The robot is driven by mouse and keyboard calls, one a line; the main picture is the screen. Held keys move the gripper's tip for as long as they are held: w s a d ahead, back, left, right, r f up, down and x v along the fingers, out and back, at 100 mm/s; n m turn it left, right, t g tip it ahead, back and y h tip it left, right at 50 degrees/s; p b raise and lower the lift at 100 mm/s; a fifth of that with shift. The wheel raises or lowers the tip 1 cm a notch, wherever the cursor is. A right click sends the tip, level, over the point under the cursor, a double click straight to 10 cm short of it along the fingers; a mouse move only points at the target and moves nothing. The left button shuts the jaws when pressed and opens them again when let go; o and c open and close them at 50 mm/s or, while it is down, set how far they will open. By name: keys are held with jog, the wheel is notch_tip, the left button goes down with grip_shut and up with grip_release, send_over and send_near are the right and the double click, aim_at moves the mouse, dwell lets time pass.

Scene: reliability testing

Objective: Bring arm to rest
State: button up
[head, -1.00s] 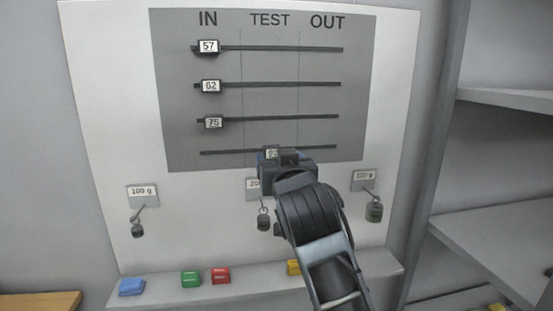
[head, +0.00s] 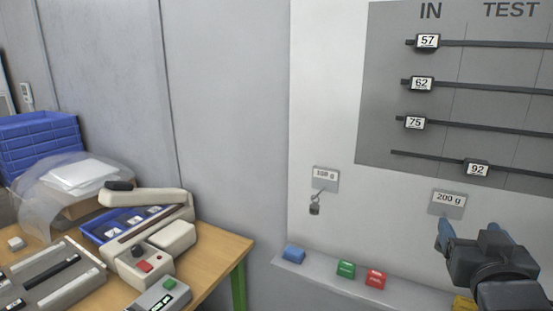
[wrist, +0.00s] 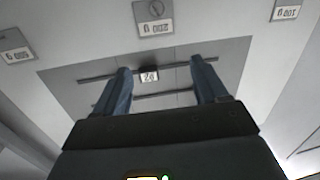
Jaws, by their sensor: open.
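My gripper (head: 492,238) is at the lower right of the head view, in front of the white board (head: 330,120). Its two blue fingers are apart and nothing shows between them. In the wrist view the open fingers (wrist: 161,85) point toward the board, with a numbered slider (wrist: 149,75) seen between them and apart from them. In the head view the slider marked 92 (head: 477,169) sits on the lowest rail under TEST. Sliders 57 (head: 427,41), 62 (head: 422,83) and 75 (head: 414,122) are under IN.
A small weight (head: 315,207) hangs at the 100 g label (head: 325,178). Blue (head: 293,254), green (head: 346,269) and red (head: 375,278) blocks lie on the ledge. At left a wooden table (head: 226,252) holds a beige sealing device (head: 150,235) and trays. Blue crates (head: 42,140) stand behind.

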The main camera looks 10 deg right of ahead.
jog(key=s+a+f+n+y, duration=0.35)
jog(key=s+a+f, duration=0.35)
jog(key=s+f, duration=0.3)
jog(key=s+a+f+y, duration=0.1)
jog(key=s+a, duration=0.1)
jog(key=s, duration=0.7)
jog(key=s+a+f+y, duration=0.1)
jog(key=s+a+y, duration=0.1)
jog(key=s, duration=0.7)
jog(key=s+a+f+n+y, duration=0.1)
jog(key=s+a, duration=0.2)
jog(key=s, duration=0.6)
jog(key=shift+s+a+g, duration=0.3)
jog(key=shift+s+g, duration=0.05)
jog(key=shift+g, duration=0.05)
dwell(0.4)
